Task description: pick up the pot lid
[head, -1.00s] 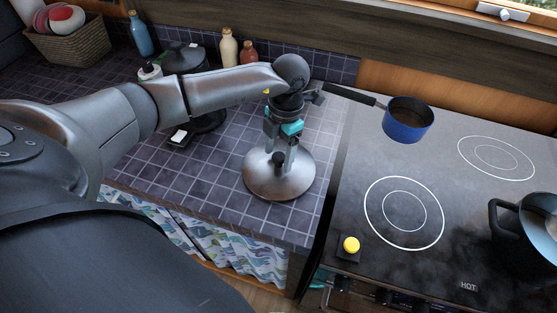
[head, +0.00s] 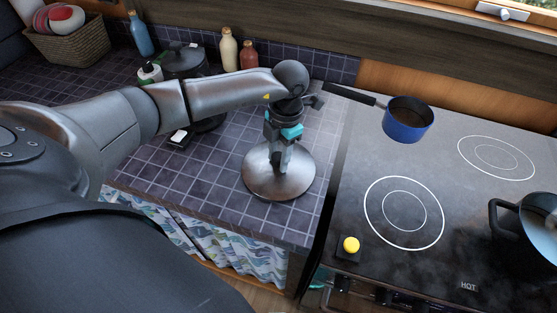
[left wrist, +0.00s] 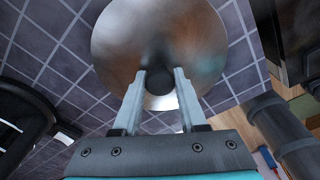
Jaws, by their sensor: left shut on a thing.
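The pot lid (head: 262,181) is a round brushed-metal disc with a dark knob. It lies on the tiled counter, left of the stove, in the head view. My left gripper (head: 278,160) is above its middle with the fingers pointing down, shut on the lid's knob. In the left wrist view the lid (left wrist: 120,38) fills the upper middle, and the two fingertips of my left gripper (left wrist: 160,78) are on either side of the dark knob (left wrist: 160,101). My right gripper is not in view.
The stove (head: 450,230) is at right, with a blue saucepan (head: 408,122) at the back and a dark pot (head: 530,235) at the right edge. Bottles (head: 229,50), a dark appliance (head: 183,62) and a basket (head: 75,45) stand along the back. The counter front-left of the lid is clear.

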